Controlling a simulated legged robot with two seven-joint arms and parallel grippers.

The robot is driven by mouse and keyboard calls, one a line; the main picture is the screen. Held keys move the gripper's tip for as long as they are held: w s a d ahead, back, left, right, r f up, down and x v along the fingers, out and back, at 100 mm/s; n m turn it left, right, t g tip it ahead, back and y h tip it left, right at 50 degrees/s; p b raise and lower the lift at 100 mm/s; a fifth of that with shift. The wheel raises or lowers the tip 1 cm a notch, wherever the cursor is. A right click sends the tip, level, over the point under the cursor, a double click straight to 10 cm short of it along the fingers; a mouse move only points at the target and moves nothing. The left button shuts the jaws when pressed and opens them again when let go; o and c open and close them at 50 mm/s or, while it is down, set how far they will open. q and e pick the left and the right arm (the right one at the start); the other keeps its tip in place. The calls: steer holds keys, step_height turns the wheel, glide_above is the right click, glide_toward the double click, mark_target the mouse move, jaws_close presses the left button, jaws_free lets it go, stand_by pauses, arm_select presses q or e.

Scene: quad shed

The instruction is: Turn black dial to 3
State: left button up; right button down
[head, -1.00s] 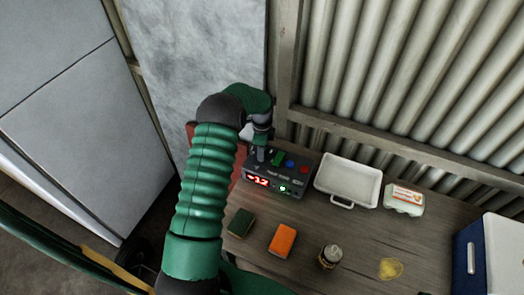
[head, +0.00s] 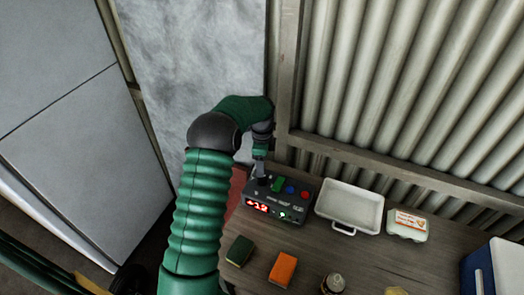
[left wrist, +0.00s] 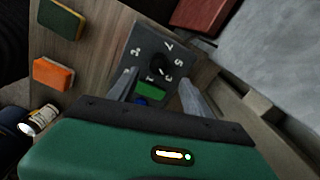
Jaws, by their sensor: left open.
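The black dial (left wrist: 160,66) sits on the top of a dark control box (head: 293,214), with pale numbers around it, including 7, 5, 3 and 1. My left gripper (left wrist: 157,76) is open, with one finger on each side of the dial in the left wrist view. I cannot tell whether the fingers touch it. In the head view my left gripper (head: 259,168) points down over the box's back left corner, by the dial. The dial's pointer is too small to read. A red display (head: 257,206) glows on the box front; its digits are blurred.
A green button (head: 278,184), a blue button (head: 291,190) and a red button (head: 305,194) stand right of the dial. A white tray (head: 349,190), an egg carton (head: 408,224), a green sponge (head: 240,250), an orange sponge (head: 283,268) and a jar (head: 333,284) share the bench.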

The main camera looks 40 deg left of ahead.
arm_select(q)
step_height(320, 180, up, 9)
steer(key=shift+r, duration=0.2)
stand_by(0.3)
